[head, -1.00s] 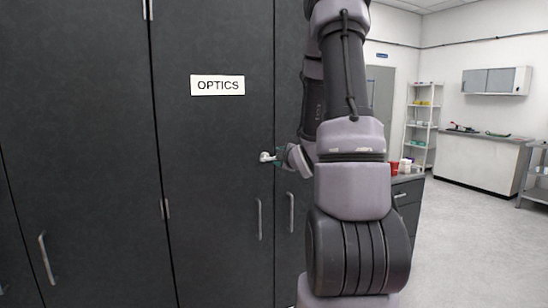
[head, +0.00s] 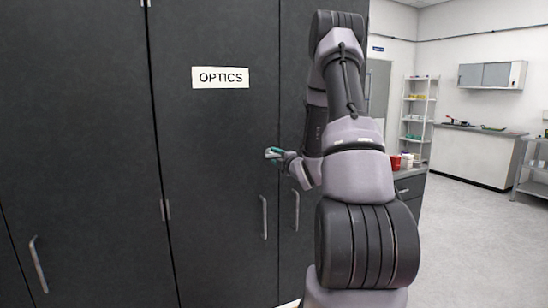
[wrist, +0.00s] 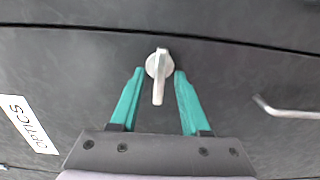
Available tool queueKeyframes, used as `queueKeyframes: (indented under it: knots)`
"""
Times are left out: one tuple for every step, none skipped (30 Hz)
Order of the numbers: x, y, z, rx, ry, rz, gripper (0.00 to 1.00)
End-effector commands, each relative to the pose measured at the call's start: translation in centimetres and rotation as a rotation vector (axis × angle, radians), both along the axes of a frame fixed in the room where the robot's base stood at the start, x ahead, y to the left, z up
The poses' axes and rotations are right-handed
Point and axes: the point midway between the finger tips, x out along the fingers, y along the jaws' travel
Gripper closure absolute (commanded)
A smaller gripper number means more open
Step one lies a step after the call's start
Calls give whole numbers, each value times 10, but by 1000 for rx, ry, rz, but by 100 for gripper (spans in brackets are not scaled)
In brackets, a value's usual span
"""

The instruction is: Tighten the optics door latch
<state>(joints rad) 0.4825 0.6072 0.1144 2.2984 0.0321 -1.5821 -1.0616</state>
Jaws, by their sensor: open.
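The optics door (head: 205,180) is a dark cabinet panel with a white OPTICS label (head: 220,77). The label also shows at the left of the wrist view (wrist: 29,124). The latch (wrist: 159,72), a silver turn lever on a round base, is in the upper middle of the wrist view. Its lever points down the picture, toward my gripper's palm. My gripper (wrist: 157,82) is open, with one green finger on each side of the lever and gaps between. In the head view my gripper (head: 273,153) is at the door's right edge and largely hides the latch.
A bar handle (head: 264,217) is low on the optics door, and another handle (head: 296,210) is on the panel to its right. A counter with a red container (head: 395,162) stands beyond my arm. Open floor (head: 470,240) lies to the right.

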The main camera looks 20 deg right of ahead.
Motion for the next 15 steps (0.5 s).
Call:
queueKeyframes:
  knots:
    - [6, 0, 0, -1, -2, 1, 54]
    - [8, 0, 0, 0, -1, 0, 54]
    - [11, 0, 0, 0, -1, 0, 54]
    - [13, 0, 0, 0, -1, 0, 54]
    - [14, 0, 0, -1, -1, 0, 54]
    - [15, 1, 0, -1, -1, 0, 54]
    - [16, 1, 0, -1, 0, 0, 54]
    - [16, 1, 0, 0, 0, 0, 54]
    - [16, 1, 0, 0, 0, 0, 54]
    - [16, 1, 0, 0, 0, 0, 54]
    - [16, 1, 0, 0, 0, 0, 54]
    - [16, 1, 0, 0, 0, 0, 54]
    - [16, 1, 0, 0, 0, 0, 54]
    - [16, 1, 0, 0, 0, 0, 54]
    - [16, 1, 0, 0, 0, 0, 69]
